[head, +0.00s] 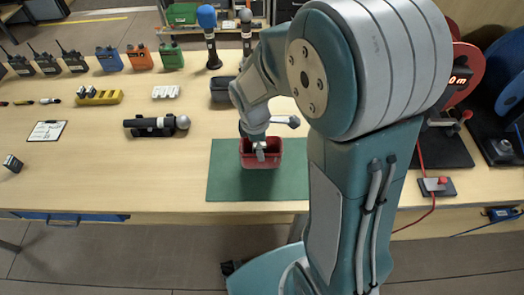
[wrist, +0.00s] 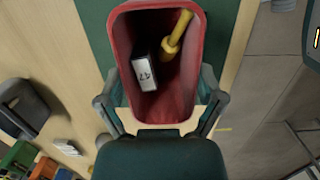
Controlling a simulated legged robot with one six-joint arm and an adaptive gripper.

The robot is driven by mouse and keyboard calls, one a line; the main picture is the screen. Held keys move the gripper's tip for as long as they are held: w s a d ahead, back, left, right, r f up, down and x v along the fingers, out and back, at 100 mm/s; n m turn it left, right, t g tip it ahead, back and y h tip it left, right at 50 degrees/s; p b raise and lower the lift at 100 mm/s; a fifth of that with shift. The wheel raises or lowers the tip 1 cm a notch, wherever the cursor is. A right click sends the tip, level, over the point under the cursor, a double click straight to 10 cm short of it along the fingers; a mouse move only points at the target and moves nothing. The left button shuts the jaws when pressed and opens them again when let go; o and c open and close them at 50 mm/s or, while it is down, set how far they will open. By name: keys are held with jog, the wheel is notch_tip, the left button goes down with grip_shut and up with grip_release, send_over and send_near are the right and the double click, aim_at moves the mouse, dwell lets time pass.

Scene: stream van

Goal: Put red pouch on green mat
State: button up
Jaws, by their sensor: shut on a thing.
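The red pouch (head: 274,160) is an open-topped red container over the back part of the green mat (head: 228,182). I cannot tell whether its base touches the mat. In the wrist view the pouch (wrist: 128,98) holds a yellow-handled object (wrist: 176,34) and a white and dark block marked 47 (wrist: 144,72). My gripper (head: 260,148) reaches down to the pouch and is shut on it, with one finger on each side in the wrist view (wrist: 161,104). The mat also shows beside the pouch in the wrist view (wrist: 97,22). My arm hides the mat's right part.
A dark open bin (head: 222,98) stands behind the pouch. A black flashlight-like object (head: 155,127) lies left of the mat. Radios (head: 140,57) line the back left. A red cable reel (head: 465,75) stands at right. Bare table lies directly left of the mat.

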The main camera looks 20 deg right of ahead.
jog(key=shift+w+f, duration=0.15)
jog(key=shift+f, duration=1.65)
jog(key=o, duration=0.9)
jog(key=shift+d+f, duration=0.1)
jog(key=shift+c, duration=0.2)
notch_tip(320, 180, up, 11)
jog(key=a, duration=0.1)
jog(key=s+r+m+t+y, duration=0.1)
jog(key=s+r+m+t, duration=0.5)
jog(key=s+r+m, duration=0.6)
jog(key=shift+s+d+m, duration=0.4)
jog(key=shift+s+m, duration=0.7)
jog(key=shift+m, duration=0.1)
